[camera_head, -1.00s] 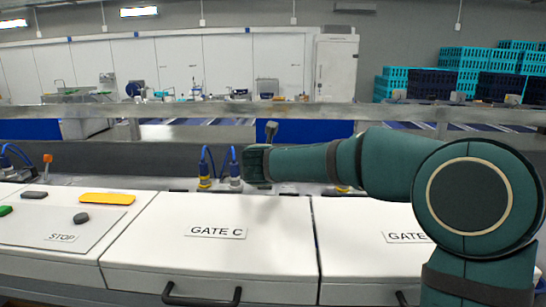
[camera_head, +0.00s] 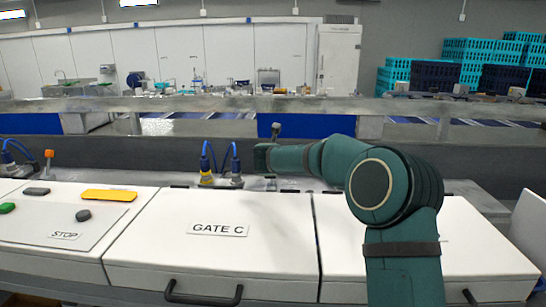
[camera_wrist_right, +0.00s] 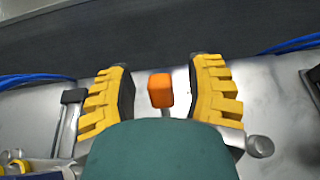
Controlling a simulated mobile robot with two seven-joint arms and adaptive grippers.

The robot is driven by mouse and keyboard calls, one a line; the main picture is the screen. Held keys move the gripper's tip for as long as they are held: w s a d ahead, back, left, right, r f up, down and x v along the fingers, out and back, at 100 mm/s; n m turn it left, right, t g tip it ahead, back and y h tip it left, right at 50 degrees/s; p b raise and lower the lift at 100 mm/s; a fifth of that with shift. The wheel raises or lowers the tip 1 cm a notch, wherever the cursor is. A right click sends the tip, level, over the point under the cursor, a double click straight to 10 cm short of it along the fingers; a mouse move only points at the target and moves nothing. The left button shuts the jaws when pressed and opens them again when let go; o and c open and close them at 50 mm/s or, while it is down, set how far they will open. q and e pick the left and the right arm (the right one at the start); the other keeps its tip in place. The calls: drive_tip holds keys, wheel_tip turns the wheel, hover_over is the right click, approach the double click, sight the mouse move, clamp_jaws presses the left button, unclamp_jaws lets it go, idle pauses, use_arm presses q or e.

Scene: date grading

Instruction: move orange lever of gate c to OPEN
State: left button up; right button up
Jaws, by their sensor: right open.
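The orange lever (camera_wrist_right: 160,90) stands in the right wrist view between the two yellow fingers of my right gripper (camera_wrist_right: 160,70). The fingers are open, with a gap on each side of the lever. In the head view my right gripper (camera_head: 265,157) is behind the GATE C cover (camera_head: 216,255), just right of the blue-cabled connectors, and its fingers are hidden. That lever's orange tip cannot be made out there. The GATE C label (camera_head: 217,229) is on the white cover. My left gripper is not in view.
Yellow and grey connectors with blue cables (camera_head: 207,165) stand close left of my right gripper. Another orange lever (camera_head: 48,154) is farther left. A metal rail (camera_head: 200,103) runs behind. A STOP panel (camera_head: 65,236) with buttons lies left.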

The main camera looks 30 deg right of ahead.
drive_tip(key=shift+w+d+f, duration=0.25)
drive_tip(key=shift+w+d, duration=0.05)
drive_tip(key=shift+w, duration=0.2)
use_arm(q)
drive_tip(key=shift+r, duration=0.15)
use_arm(e)
clamp_jaws()
drive_tip(key=t+b, duration=0.1)
drive_tip(key=b, duration=0.5)
drive_tip(key=s+a+t+h+b, duration=0.1)
drive_tip(key=b, duration=0.4)
drive_tip(key=shift+s+r+b, duration=0.25)
drive_tip(key=shift+r+b, duration=0.05)
drive_tip(key=shift+b, duration=0.1)
drive_tip(key=shift+s+r+b, duration=0.1)
drive_tip(key=shift+r+b, duration=0.05)
drive_tip(key=shift+b, duration=0.35)
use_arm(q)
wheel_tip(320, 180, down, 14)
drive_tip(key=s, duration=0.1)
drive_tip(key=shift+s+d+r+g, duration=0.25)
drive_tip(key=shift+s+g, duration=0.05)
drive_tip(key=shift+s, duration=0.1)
use_arm(e)
drive_tip(key=shift+a+r+t, duration=0.1)
drive_tip(key=shift+t, duration=0.2)
